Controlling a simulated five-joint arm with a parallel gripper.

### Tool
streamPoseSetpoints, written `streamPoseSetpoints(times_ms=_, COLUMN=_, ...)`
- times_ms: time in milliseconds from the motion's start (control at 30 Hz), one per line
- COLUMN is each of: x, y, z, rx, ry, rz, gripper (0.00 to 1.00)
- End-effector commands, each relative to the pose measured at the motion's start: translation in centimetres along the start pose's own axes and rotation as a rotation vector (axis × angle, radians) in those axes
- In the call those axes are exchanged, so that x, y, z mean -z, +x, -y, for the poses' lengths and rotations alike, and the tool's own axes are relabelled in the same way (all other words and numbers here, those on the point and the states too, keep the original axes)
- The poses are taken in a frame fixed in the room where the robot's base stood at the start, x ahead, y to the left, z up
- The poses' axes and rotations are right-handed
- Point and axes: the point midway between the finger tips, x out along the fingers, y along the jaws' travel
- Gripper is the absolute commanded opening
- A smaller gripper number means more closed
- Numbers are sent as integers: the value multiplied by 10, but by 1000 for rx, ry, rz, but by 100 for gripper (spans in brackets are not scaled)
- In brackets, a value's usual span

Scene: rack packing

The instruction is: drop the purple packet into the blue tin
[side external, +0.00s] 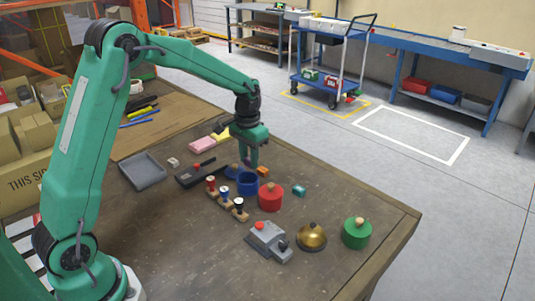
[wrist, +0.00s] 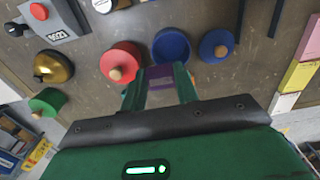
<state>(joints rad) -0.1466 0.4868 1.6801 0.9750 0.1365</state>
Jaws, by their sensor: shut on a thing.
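The purple packet (wrist: 160,77) is held between the fingers of my gripper (wrist: 160,86) in the wrist view. My gripper (side external: 249,160) points down in the side view, with the packet low between its fingers. The open blue tin (side external: 247,183) stands on the table just below the fingertips. In the wrist view the blue tin (wrist: 171,45) lies just beyond the packet. I cannot tell whether the packet is directly over the opening. A blue lid with a wooden knob (wrist: 217,45) lies beside the tin; it is partly hidden in the side view (side external: 231,173).
A red knobbed tin (side external: 270,198) stands close right of the blue tin, with an orange block (side external: 263,172) behind. Spools on a wooden stand (side external: 225,198) are in front. A grey tray (side external: 143,171) lies left.

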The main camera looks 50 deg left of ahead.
Motion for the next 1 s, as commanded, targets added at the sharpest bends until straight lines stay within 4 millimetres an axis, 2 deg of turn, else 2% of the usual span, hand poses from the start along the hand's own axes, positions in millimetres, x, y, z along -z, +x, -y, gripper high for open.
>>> streamPoseSetpoints(times_ms=167, x=0, y=8, z=0, rx=0, ry=0, rz=1, gripper=8)
streamPoseSetpoints(times_ms=467, x=0, y=9, z=0, rx=0, ry=0, rz=0, gripper=8)
streamPoseSetpoints(times_ms=500, x=0, y=9, z=0, rx=0, ry=0, rz=0, gripper=36)
streamPoseSetpoints(times_ms=600, x=0, y=8, z=0, rx=0, ry=0, rz=0, gripper=55)
streamPoseSetpoints(times_ms=1000, x=0, y=6, z=0, rx=0, ry=0, rz=-1, gripper=55)
